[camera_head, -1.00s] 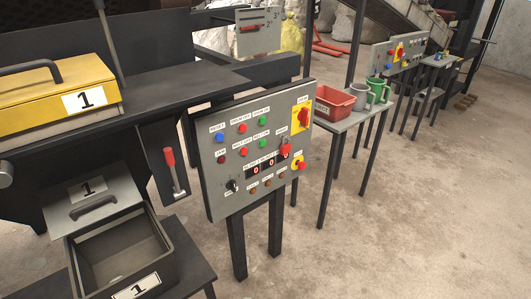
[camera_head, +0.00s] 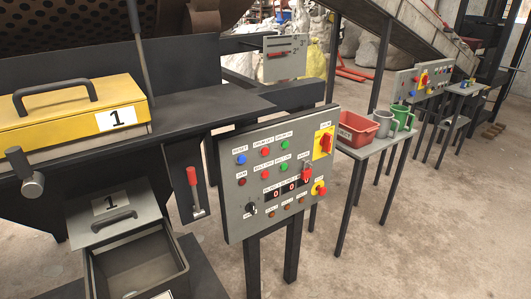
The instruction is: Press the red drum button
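The grey control panel (camera_head: 235,210) stands tilted on dark legs in the middle of the head view. The red drum button (camera_head: 264,152) is in its top row, between a blue button (camera_head: 241,159) and a green button (camera_head: 283,145). Its small label seems to read DRUM OFF. Another red button (camera_head: 265,174) sits right below it, with a belt label. Nothing covers the red drum button. Neither of my grippers is in view.
A red-handled lever (camera_head: 193,178) hangs left of the panel. A yellow lidded box (camera_head: 60,117) and an open grey bin (camera_head: 135,262) are at the left. A side table right of the panel bears a red tray (camera_head: 357,130) and mugs. The floor at right front is clear.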

